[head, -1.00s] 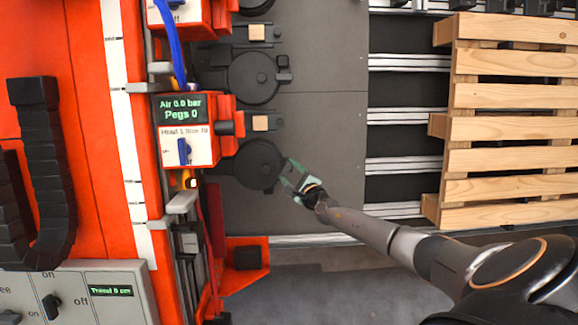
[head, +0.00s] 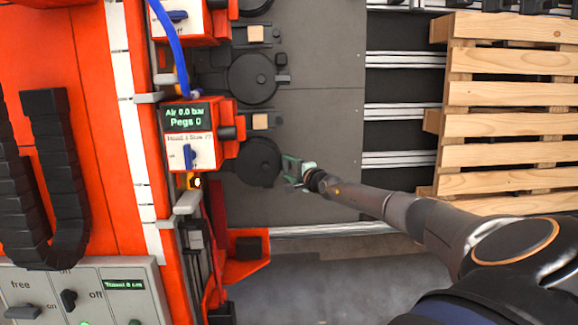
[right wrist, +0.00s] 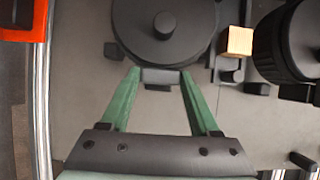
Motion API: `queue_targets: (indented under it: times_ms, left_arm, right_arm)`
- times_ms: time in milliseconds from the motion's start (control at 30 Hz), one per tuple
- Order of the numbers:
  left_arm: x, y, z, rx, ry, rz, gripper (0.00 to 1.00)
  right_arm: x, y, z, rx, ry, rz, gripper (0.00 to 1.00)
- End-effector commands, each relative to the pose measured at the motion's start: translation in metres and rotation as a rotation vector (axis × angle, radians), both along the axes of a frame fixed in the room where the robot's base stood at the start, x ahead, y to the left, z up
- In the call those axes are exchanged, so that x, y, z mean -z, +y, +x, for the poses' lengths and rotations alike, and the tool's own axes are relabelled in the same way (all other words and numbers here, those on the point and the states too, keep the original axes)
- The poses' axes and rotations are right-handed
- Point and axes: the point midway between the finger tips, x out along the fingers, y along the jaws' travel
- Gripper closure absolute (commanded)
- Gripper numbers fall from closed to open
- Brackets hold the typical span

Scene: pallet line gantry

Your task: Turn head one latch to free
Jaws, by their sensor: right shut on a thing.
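Head one is the orange box (head: 188,135) at left centre in the head view, with a display reading "Air 0.0 bar, Pegs 0" and a blue handle (head: 189,156) on its white label. A black round disc (head: 258,160) lies to its right. My right gripper (head: 287,167) is at the disc's right edge. In the right wrist view its green fingers (right wrist: 160,77) are shut on the small dark latch tab (right wrist: 162,76) on the rim of the disc (right wrist: 163,30). The tab is mostly hidden by the gripper in the head view. My left gripper is not in view.
A similar disc (head: 252,78) and small wooden blocks (head: 260,121) lie on the grey plate (head: 325,130). A wooden pallet (head: 510,125) is at the right. A control panel (head: 75,295) is at the lower left. A blue hose (head: 172,45) hangs over the heads.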

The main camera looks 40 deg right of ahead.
Motion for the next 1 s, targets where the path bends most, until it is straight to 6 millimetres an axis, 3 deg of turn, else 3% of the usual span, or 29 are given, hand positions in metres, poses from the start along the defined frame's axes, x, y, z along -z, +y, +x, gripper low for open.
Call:
queue_targets:
  times_ms: [367,400,500,767,1000]
  left_arm:
    - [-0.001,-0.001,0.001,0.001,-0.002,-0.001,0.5]
    - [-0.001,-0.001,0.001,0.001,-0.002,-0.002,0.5]
    - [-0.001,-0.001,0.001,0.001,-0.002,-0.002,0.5]
    - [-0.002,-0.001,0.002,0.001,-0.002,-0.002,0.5]
    - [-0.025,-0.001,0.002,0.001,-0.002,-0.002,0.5]
  right_arm:
    - [0.001,0.0,-0.001,-0.007,0.006,-0.011,0.93]
    - [0.001,0.0,-0.001,-0.007,0.005,-0.012,0.35]
    - [0.001,0.0,-0.001,-0.006,0.005,-0.01,0.25]
    - [0.0,0.0,-0.001,-0.004,0.003,-0.008,0.25]
    - [-0.013,-0.001,-0.018,-0.005,0.006,-0.008,0.25]
